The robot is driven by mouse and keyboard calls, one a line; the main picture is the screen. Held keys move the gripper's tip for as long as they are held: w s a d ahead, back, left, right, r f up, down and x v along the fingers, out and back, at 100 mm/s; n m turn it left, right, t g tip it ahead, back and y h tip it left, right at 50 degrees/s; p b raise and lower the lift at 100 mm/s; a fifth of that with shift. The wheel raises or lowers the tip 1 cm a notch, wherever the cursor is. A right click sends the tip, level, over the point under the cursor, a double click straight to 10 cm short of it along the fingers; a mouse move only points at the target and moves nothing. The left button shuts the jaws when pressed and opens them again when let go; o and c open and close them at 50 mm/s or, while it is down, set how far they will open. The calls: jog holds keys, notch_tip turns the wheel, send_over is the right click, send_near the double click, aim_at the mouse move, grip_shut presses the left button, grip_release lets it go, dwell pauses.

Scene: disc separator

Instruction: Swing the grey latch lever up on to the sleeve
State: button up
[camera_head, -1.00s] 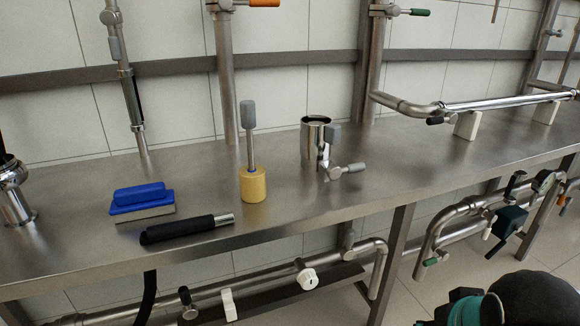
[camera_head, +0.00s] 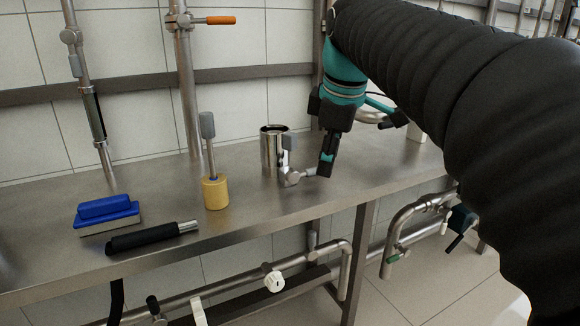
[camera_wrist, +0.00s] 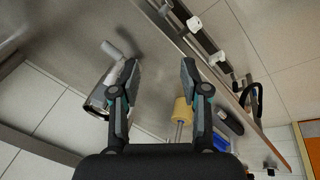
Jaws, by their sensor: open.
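The steel sleeve (camera_head: 272,152) is an upright open-topped cylinder on the bench; in the wrist view it (camera_wrist: 97,100) is at left, partly behind a finger. A grey block (camera_head: 290,142) is at its right side. A small grey-handled lever (camera_head: 308,173) sticks out low to the right from a fitting at its foot; I cannot tell which grey part is the latch. The lever's pale handle (camera_wrist: 113,50) shows beside the left fingertip in the wrist view. My gripper (camera_head: 325,170) points down beside the handle's end, with open, empty jaws (camera_wrist: 160,68). Contact cannot be told.
A yellow block with a grey-tipped rod (camera_head: 215,193) stands left of the sleeve. A blue-handled brush (camera_head: 106,211) and a black-gripped tube (camera_head: 150,237) lie further left. An upright pipe with an orange handle (camera_head: 220,20) rises behind. The bench front (camera_head: 265,215) is clear.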

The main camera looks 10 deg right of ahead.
aim_at(309, 170)
jog(key=w+r+n+g, duration=0.2)
jog(key=w+r+n, duration=0.3)
jog(key=w+n, duration=0.45)
jog(key=shift+m, duration=0.35)
jog(key=w+f+b, duration=0.1)
jog(key=f, duration=0.3)
jog(key=w+f+b, duration=0.1)
jog(key=f+b, duration=0.1)
jog(key=f, duration=0.2)
jog(key=w+f+b, duration=0.1)
jog(key=f, duration=0.4)
jog(key=shift+a, duration=0.25)
grip_shut()
